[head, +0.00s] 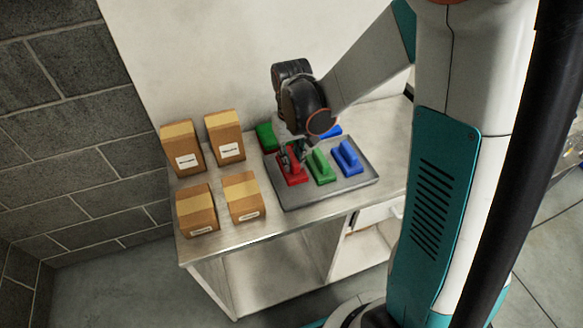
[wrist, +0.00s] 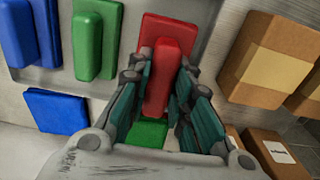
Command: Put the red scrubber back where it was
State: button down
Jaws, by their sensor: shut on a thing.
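The red scrubber (head: 293,179) is at the left front of the grey tray (head: 331,194), left of a green scrubber (head: 321,167) and a blue scrubber (head: 347,157). My gripper (head: 291,160) comes down on it from above. In the wrist view, my gripper (wrist: 160,90) is shut on the red scrubber's handle (wrist: 163,70), with a finger on each side. The red base shows beyond it. The scrubber appears at tray level, but I cannot tell whether it touches the tray. My gripper hides part of it.
Behind the tools are a green pad (head: 265,136) and a blue pad (head: 331,131); my wrist hides the space between. Several cardboard boxes (head: 245,197) stand left of the tray. The counter's front edge (head: 250,243) is close, with a narrow clear strip before the tray.

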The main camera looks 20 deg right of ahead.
jog(key=shift+f+b, duration=0.6)
jog(key=shift+f, duration=1.3)
jog(key=shift+f, duration=0.2)
jog(key=c, duration=1.4)
grip_release()
jog(key=shift+c, duration=0.2)
jog(key=shift+r, duration=0.15)
